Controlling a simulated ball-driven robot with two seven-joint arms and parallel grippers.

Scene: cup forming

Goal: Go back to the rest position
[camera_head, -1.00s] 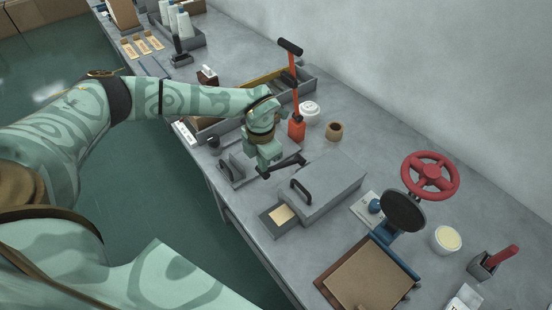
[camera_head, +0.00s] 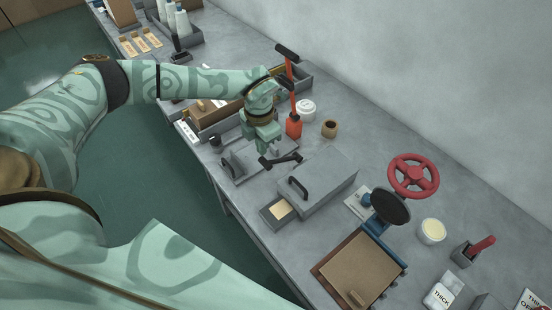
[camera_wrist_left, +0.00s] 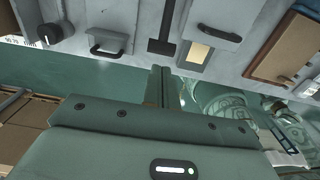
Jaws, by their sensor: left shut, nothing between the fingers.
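My left gripper (camera_head: 265,148) is above the bench, over the grey press-like fixture with the dark lever (camera_head: 281,160). In the left wrist view its two fingers (camera_wrist_left: 161,72) are together with nothing between them. The fingers point toward the bench's front edge, with the green floor behind them. Whether the gripper touches the fixture is hard to tell in the head view. My right gripper is in neither view.
A grey lidded box (camera_head: 325,180) stands right of the gripper. An orange-handled tool (camera_head: 293,123), a white lidded pot (camera_head: 306,109) and a small brown cup (camera_head: 330,129) stand behind. A red handwheel (camera_head: 413,175) and brown board (camera_head: 358,270) are further right.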

